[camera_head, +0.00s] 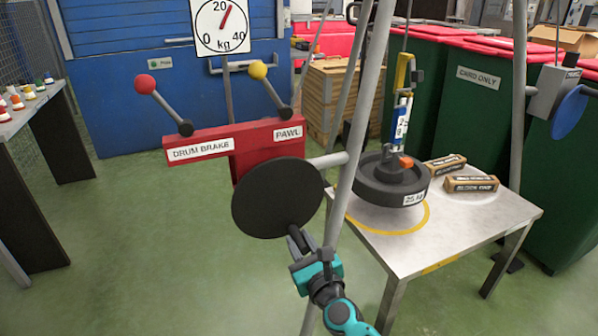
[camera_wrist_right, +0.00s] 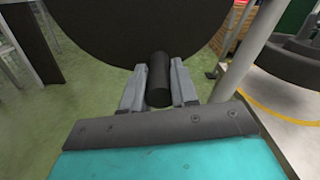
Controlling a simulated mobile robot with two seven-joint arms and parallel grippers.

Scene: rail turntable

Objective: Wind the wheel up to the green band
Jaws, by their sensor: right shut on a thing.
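A black crank disc (camera_head: 278,198) is mounted below a red bracket. My right gripper (camera_head: 300,243) is shut on the dark handle at the disc's lower edge; in the right wrist view the handle (camera_wrist_right: 158,80) stands between the two fingers. A dark round wheel (camera_head: 390,183) with a weight label hangs from a blue and yellow hook linkage (camera_head: 402,110), over a yellow ring on the metal table. I cannot tell whether it clears the tabletop. I cannot make out a green band. My left gripper is not in view.
Levers with a red knob (camera_head: 145,84) and a yellow knob (camera_head: 259,70) stand on the bracket (camera_head: 235,140). The dial's (camera_head: 222,27) red needle points slightly right of 20. Boxes (camera_head: 471,184) lie on the table (camera_head: 500,222). A grey pole (camera_head: 357,140) stands beside the disc.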

